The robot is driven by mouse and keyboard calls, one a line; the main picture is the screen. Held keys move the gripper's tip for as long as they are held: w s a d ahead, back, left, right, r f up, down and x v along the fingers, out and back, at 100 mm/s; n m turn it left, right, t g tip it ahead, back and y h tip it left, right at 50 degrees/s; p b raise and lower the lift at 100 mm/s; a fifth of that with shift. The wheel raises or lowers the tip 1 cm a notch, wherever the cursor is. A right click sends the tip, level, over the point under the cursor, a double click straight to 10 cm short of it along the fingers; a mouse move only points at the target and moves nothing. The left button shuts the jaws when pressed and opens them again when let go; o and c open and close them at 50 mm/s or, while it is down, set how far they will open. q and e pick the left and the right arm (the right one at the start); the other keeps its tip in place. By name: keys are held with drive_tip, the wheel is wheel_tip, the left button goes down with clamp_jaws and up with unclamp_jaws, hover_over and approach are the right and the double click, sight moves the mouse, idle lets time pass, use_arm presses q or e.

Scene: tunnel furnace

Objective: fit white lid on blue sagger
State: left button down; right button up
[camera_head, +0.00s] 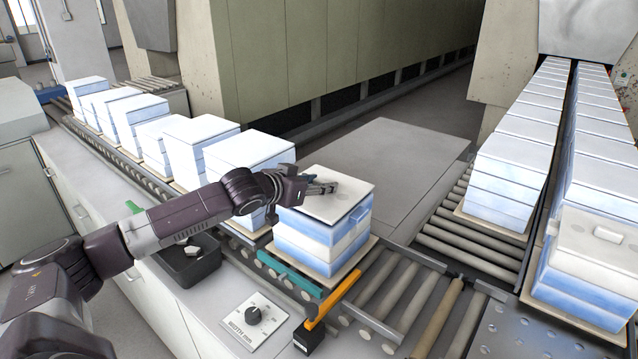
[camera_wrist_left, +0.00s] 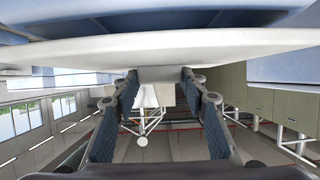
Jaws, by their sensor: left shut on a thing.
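The white lid (camera_head: 330,212) lies flat at the top of a stack of blue and white saggers on the near roller conveyor. The blue sagger (camera_head: 300,229) is directly beneath the lid, and the edges look roughly lined up. My left gripper (camera_head: 322,187) reaches in from the left over the lid and is shut on its handle. In the left wrist view, the pale handle (camera_wrist_left: 158,75) sits between the fingertips, with the lid's white edge (camera_wrist_left: 160,53) and blue sagger (camera_wrist_left: 160,22) beyond. I cannot tell whether the lid is fully seated. My right gripper is out of view.
Several white-and-blue sagger stacks (camera_head: 195,145) stand along the left conveyor. More stacks (camera_head: 515,165) fill the right lanes, the nearest topped by a handled lid (camera_head: 585,240). A black bin (camera_head: 187,262) and a knob panel (camera_head: 253,318) are on the counter. An orange bar (camera_head: 335,300) lies before the stack.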

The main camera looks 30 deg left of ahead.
use_arm(q)
drive_tip(key=shift+f+b, duration=0.35)
drive_tip(key=shift+f, duration=0.15)
idle(0.4)
